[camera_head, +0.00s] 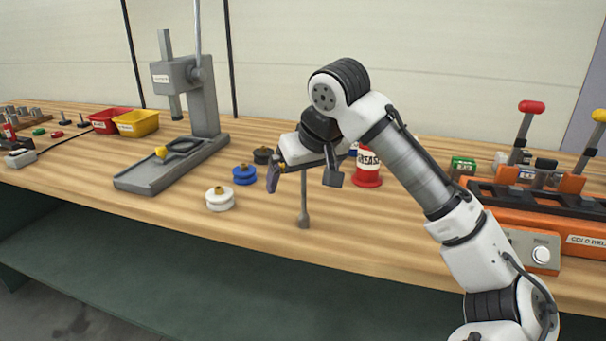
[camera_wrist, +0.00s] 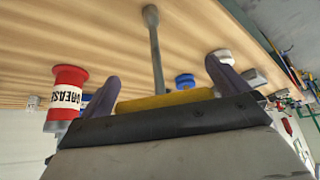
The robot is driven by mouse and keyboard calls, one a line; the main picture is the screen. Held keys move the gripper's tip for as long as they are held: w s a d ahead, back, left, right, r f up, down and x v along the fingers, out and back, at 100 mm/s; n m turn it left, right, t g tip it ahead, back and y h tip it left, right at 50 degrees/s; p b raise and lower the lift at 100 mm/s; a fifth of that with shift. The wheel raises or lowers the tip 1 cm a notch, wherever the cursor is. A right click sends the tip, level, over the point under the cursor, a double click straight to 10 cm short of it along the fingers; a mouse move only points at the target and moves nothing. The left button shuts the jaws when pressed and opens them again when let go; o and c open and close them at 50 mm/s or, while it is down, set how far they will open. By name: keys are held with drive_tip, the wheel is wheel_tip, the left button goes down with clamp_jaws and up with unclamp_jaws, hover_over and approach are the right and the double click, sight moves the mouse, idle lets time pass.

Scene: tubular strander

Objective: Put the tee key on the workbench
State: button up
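The tee key (camera_head: 304,205) is a slim grey rod with a thicker lower end. It hangs upright below my gripper (camera_head: 303,180), over the front part of the wooden workbench (camera_head: 120,188). In the wrist view, the tee key (camera_wrist: 156,52) runs out from a yellow crossbar that lies between my two dark fingers (camera_wrist: 165,85). The fingers are apart, one at each end of the crossbar, and seem closed on it. The crossbar is mostly hidden in the head view. I cannot tell whether the key's lower end touches the bench top.
A red grease can (camera_head: 367,170) stands just right of the gripper. White (camera_head: 220,200), blue (camera_head: 244,175) and black (camera_head: 262,155) spools sit to the left. A grey press (camera_head: 205,100) stands further left, and an orange cold welder (camera_head: 500,210) at right. Bare bench lies along the front edge.

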drive_tip(key=shift+r, duration=0.1)
drive_tip(key=v, duration=1.2)
drive_tip(key=shift+p, duration=0.45)
